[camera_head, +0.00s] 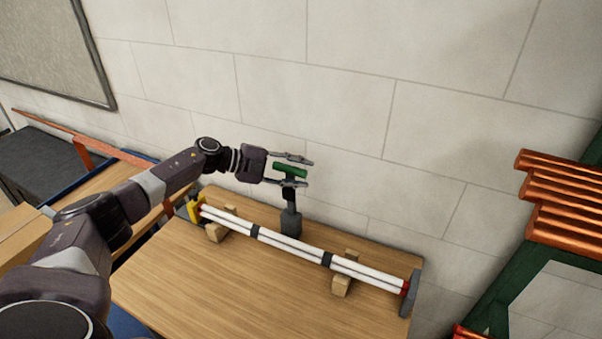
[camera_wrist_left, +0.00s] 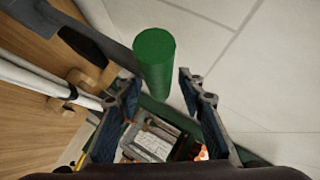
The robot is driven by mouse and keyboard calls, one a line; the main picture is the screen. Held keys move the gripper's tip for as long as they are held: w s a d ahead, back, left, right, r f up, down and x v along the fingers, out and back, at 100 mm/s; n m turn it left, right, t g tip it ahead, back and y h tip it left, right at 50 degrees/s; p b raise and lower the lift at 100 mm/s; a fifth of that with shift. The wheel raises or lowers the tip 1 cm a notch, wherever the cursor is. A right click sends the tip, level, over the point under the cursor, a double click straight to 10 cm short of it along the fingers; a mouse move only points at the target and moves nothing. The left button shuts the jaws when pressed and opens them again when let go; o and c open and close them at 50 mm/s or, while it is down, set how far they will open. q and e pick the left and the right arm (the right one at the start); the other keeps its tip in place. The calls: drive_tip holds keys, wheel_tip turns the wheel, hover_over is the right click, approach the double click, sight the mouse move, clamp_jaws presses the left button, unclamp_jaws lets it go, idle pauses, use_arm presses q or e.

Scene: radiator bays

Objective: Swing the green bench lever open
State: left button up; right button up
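The green bench lever (camera_head: 290,171) has a green cylindrical handle on a dark upright arm, rising from a grey block (camera_head: 291,222) at the bench's back edge. My left gripper (camera_head: 308,173) reaches in from the left, its fingers apart, one above and one below the handle in the head view. In the left wrist view the green handle (camera_wrist_left: 154,60) stands between the spread fingers (camera_wrist_left: 160,88), with a visible gap on the right side. Contact on the left side is hard to judge. My right gripper is not in view.
The wooden bench (camera_head: 180,285) carries white tubes (camera_head: 290,243) on wooden blocks, with a yellow piece (camera_head: 195,207) at the left end and a grey end plate (camera_head: 410,293). A tiled wall (camera_head: 350,180) stands close behind. A rack of copper-coloured bars (camera_head: 560,195) is at right.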

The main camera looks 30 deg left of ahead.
use_arm(q)
drive_tip(key=v, duration=1.1)
drive_tip(key=shift+s+a, duration=0.2)
